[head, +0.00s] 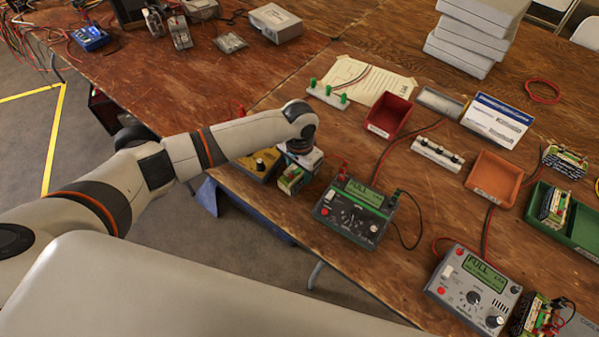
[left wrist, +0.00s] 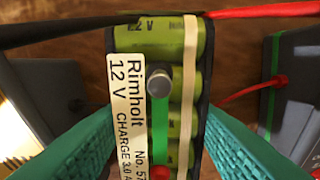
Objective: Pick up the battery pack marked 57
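The battery pack marked 57 (left wrist: 158,100) fills the middle of the left wrist view, with green cells and a white label reading Rimholt 12 V, No. 57. In the head view it shows partly as a green and white pack (head: 291,181) at the table's front edge. My left gripper (head: 299,150) is right above it and hides part of it. In the left wrist view the teal fingers (left wrist: 160,112) lie one on each side of the pack, close to its edges. I cannot tell whether they touch it. My right gripper is not in view.
A charger reading FULL (head: 356,211) stands just right of the pack, and a yellow charger (head: 258,164) just left. Black and red leads (left wrist: 255,12) cross the pack's far end. Another charger (head: 473,290), red bin (head: 389,115) and green tray (head: 537,208) stand further right.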

